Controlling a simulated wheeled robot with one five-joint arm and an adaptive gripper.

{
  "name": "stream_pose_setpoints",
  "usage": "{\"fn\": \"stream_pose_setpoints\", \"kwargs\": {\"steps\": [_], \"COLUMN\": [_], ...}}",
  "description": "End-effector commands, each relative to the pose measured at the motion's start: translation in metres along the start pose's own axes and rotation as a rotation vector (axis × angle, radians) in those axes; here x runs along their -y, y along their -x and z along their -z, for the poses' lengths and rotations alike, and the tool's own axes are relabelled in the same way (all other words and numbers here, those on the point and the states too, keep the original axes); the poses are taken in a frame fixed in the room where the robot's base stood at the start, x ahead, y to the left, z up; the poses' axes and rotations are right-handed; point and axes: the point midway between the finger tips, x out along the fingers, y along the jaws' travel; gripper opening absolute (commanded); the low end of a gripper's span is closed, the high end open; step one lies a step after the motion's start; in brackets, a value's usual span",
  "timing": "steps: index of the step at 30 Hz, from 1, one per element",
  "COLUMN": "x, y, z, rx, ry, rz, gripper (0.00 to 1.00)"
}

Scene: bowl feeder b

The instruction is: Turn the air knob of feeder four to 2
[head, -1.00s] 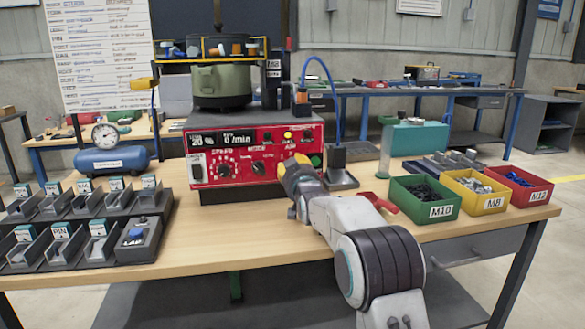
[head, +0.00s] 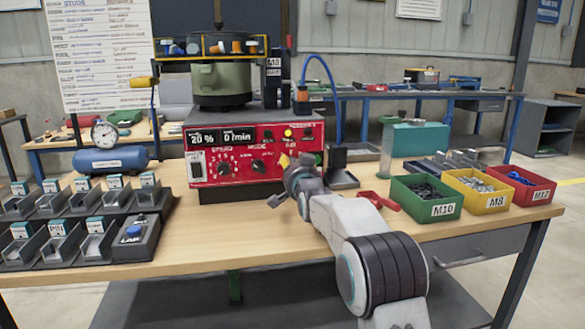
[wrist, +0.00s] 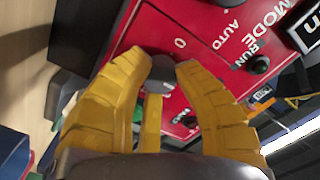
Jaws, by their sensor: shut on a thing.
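The red control panel (head: 240,138) of the feeder stands at the back of the table under a green bowl (head: 222,84). Its display reads 20 % and 0 /min. My gripper (head: 288,162) is at the panel's right part, over the air knob. In the wrist view my gripper (wrist: 163,64) has its yellow fingers closed on both sides of a small grey knob (wrist: 162,74), touching it. A white 0 shows beside the knob. The rest of its scale and its pointer are hidden by the fingers. The mode knob (wrist: 258,65), with AUTO and RUN, is beside it, apart from the fingers.
Green (head: 426,198), yellow (head: 478,191) and red (head: 524,188) bins stand on the right. Grey trays (head: 80,228) and a blue tank (head: 110,160) are on the left. A dark block (head: 338,157) stands right of the panel. The table's front middle is clear.

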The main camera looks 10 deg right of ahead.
Motion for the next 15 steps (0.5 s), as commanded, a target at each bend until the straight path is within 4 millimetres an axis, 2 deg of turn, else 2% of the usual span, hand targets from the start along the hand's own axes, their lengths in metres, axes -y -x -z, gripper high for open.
{"fn": "stream_pose_setpoints", "kwargs": {"steps": [1, 15], "x": [0.0045, 0.0043], "y": [0.0006, 0.0007], "z": [0.0075, 0.0087], "rx": [-0.016, -0.017], "ry": [-0.016, -0.064], "rz": [0.011, 0.011], "gripper": [0.0, 0.0]}}
